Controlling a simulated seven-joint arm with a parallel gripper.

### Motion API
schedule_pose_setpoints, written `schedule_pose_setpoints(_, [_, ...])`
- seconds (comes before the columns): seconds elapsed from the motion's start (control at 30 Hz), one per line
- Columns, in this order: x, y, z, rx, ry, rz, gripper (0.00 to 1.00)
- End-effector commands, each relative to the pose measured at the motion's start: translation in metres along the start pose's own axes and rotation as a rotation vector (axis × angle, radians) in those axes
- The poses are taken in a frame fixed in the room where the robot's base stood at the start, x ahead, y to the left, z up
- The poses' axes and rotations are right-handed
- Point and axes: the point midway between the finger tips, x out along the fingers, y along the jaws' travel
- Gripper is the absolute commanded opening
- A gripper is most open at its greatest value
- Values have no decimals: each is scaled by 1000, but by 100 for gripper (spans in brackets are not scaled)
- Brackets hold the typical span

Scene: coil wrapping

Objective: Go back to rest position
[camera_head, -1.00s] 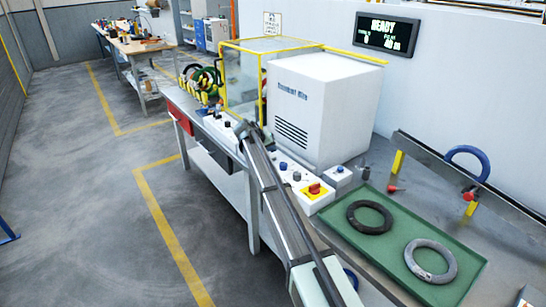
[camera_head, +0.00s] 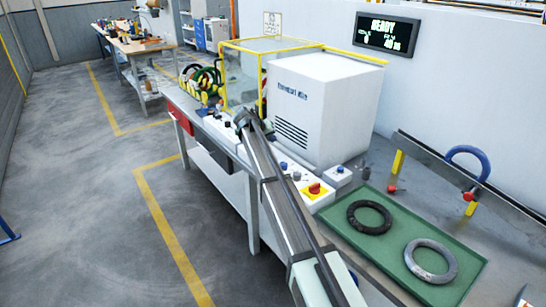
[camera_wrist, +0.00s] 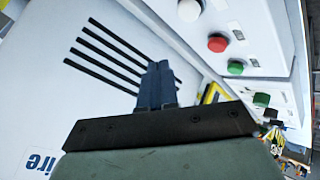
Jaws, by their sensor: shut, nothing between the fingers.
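My gripper shows in the wrist view (camera_wrist: 157,85); its two dark fingers are together, with nothing between them. In that view it is in front of the white machine's vented side. In the head view my arm reaches from the bottom toward the white machine (camera_head: 325,105), and its end is beside the control panels at the machine's front. The gripper's fingers are too small to make out there. A dark coil (camera_head: 369,216) and a grey coil (camera_head: 431,260) lie apart on the green tray (camera_head: 345,236) at right.
A control box with a red knob (camera_head: 314,189) stands right of my arm. White panels with red and green buttons (camera_wrist: 217,43) are close in the wrist view. A yellow-framed guard (camera_head: 241,80) is at the machine's left. A blue coil (camera_head: 468,160) hangs at right.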

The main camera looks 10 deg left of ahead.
Motion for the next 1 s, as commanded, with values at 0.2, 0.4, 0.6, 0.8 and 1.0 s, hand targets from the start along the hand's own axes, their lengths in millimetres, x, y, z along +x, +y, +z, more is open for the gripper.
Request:
schedule_pose_setpoints(0.2, [-1,1,-1,0,-1,0,0])
schedule_pose_setpoints(0.4, [-1,-6,5,-7,-10,-8,0])
schedule_pose_setpoints(0.6, [-5,-64,51,-69,-93,-76,0])
schedule_pose_setpoints(0.8, [-10,-131,115,-153,-205,-162,0])
schedule_pose_setpoints(1.0, [17,-151,187,-200,-307,-210,0])
